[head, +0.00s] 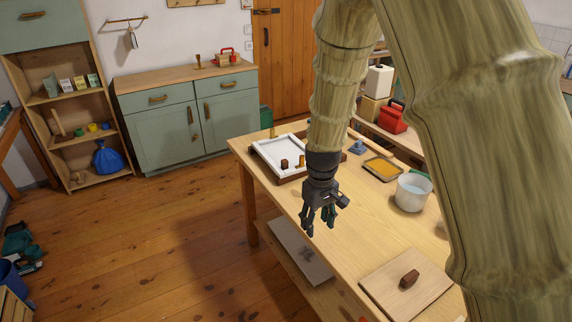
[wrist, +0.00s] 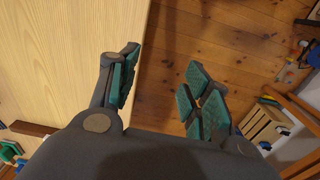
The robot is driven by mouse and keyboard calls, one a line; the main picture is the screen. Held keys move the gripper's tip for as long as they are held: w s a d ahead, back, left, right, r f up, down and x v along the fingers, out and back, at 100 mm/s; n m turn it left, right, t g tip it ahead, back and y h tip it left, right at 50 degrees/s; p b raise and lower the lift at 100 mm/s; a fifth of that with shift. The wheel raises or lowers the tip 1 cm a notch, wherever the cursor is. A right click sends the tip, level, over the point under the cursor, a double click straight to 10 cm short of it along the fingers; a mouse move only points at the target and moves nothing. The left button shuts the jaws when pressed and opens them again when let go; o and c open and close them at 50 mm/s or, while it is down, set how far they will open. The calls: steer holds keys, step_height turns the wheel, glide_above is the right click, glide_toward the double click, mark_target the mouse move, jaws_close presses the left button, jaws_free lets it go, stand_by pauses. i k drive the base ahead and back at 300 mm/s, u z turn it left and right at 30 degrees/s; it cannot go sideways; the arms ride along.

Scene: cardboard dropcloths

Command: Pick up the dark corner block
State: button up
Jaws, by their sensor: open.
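A small dark brown block (head: 284,164) stands in the white tray (head: 262,155) on the table, near the tray's front side. Another dark brown block (head: 409,279) lies on a pale wooden board (head: 378,285) at the table's near end. I cannot tell by shape which is the corner block. My gripper (head: 320,228) is open and empty, pointing down by the table's left edge, between the tray and the board. In the wrist view, my gripper (wrist: 160,72) has bare table on one side and floor between and beyond its fingers; neither block is clear there.
The wooden table (head: 345,215) is bare between tray and board. A lighter brown peg (head: 301,161) stands beside the tray's dark block. A white bucket (head: 412,194) and a yellow-filled tray (head: 383,168) stand to the right. A lower shelf (head: 300,252) holds a grey panel.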

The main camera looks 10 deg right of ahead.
mark_target(285, 163)
steer(key=i, duration=1.45)
